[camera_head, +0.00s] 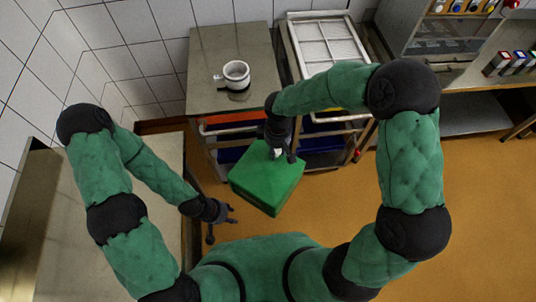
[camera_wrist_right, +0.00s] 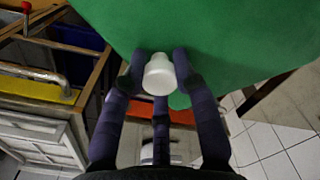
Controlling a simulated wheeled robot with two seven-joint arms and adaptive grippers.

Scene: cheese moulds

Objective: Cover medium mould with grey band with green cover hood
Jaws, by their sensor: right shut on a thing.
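The green cover hood (camera_head: 266,180) hangs in the air in front of the steel table. My right gripper (camera_head: 280,152) is shut on the white knob on top of it. In the right wrist view the knob (camera_wrist_right: 158,75) sits between the fingers, with the green hood (camera_wrist_right: 220,35) beyond. A white mould (camera_head: 236,73) with a dark band stands upright and uncovered on the table, behind and left of the hood. I cannot tell its size class. My left gripper (camera_head: 229,214) is empty, its fingers apart, low at the left of the hood.
The steel table (camera_head: 215,48) is otherwise bare around the mould. A trolley with a white framed rack (camera_head: 325,42) stands to its right. Another steel worktop (camera_head: 80,215) lies at the left. A counter with small coloured boxes (camera_head: 515,62) is at far right. Orange floor is open in front.

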